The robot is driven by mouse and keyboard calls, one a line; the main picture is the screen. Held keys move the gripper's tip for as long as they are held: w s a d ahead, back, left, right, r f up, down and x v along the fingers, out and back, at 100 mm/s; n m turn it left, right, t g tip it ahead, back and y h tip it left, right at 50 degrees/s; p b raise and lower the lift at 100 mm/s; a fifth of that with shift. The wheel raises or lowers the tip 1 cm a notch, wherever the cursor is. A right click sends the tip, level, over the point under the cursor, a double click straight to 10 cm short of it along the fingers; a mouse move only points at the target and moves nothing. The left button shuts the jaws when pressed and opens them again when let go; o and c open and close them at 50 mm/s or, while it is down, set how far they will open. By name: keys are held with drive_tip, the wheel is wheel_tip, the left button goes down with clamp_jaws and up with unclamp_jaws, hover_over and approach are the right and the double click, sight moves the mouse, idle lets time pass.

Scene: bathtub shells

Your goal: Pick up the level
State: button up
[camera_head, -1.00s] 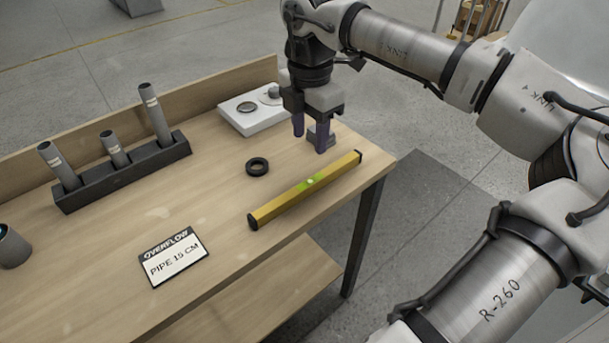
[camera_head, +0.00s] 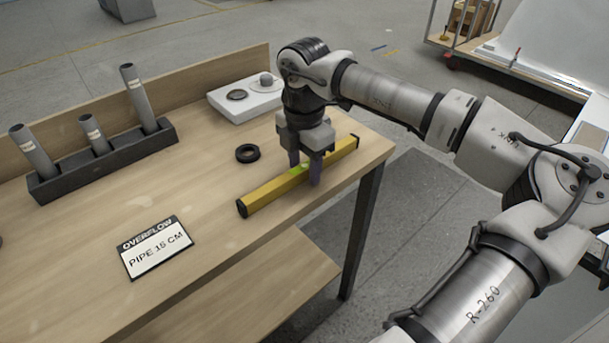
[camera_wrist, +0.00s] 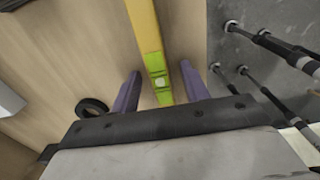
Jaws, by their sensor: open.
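The level (camera_head: 262,193) is a long yellow bar with black end caps and a bright green middle, lying on the wooden table near its right edge. It also shows in the wrist view (camera_wrist: 146,30), running down between the two purple fingers. My gripper (camera_head: 304,178) points down over the middle of the level, with one finger on each side of it. In the wrist view my gripper (camera_wrist: 163,88) is open, with a gap between each finger and the level. The level's green middle is partly hidden by the fingers in the head view.
A black ring (camera_head: 247,153) lies just left of the level. A white block with round parts (camera_head: 243,104) stands behind. A dark rack (camera_head: 110,163) holds grey pipes at the left. A sign (camera_head: 155,247) lies in front. The table (camera_head: 210,290) ends just right of the level.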

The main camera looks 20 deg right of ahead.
clamp_jaws()
drive_tip(key=shift+r, duration=0.15)
idle(0.4)
